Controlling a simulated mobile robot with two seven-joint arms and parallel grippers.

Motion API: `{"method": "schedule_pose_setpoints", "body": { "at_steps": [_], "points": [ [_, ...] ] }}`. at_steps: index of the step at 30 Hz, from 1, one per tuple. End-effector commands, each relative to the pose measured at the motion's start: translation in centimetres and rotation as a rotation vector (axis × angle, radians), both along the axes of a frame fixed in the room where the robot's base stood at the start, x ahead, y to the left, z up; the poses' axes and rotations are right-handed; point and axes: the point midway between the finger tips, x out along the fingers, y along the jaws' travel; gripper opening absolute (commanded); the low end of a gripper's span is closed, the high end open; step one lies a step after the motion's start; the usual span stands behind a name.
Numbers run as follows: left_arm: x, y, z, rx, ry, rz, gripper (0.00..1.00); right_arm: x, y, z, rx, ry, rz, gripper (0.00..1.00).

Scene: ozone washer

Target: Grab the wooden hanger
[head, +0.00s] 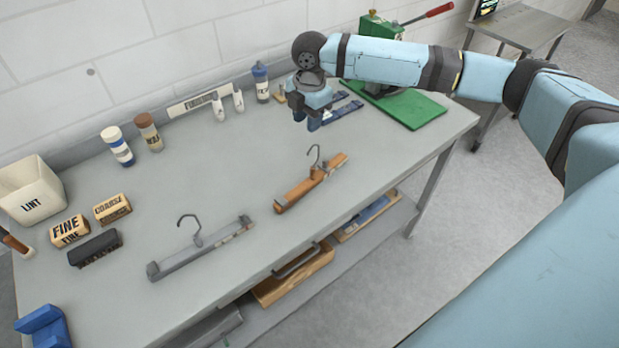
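The wooden hanger (296,194) lies on the grey table right of the middle, near the front edge, its metal hook standing up toward the back. A grey hanger (203,247) with a hook lies to its left, apart from it. My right gripper (308,120) points down above the table, behind the wooden hanger and apart from it.
Left on the table (167,200) are a white LINT bin (32,194), FINE (70,229) and COARSE (112,208) blocks, and a dark brush (95,248). Bottles stand along the back wall. A green press base (407,108) is at right. The table between hangers and bottles is clear.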

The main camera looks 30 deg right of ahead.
Motion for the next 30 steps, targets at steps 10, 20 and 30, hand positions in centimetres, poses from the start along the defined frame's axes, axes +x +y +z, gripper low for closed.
{"method": "schedule_pose_setpoints", "body": {
  "at_steps": [10,20,30],
  "points": [
    [0.0,0.0,0.5,0.001,0.000,0.001,0.61,-0.1,-2.5,0.1,-0.037,0.044,0.016,0.36],
    [0.0,0.2,1.2,0.002,-0.003,0.004,0.61,-0.1,-2.3,-5.5,-0.035,0.040,0.015,0.36],
    [-0.2,0.3,2.4,0.005,0.000,0.007,0.61,-0.3,-1.7,-8.7,-0.036,0.041,0.016,0.36]
  ]
}}
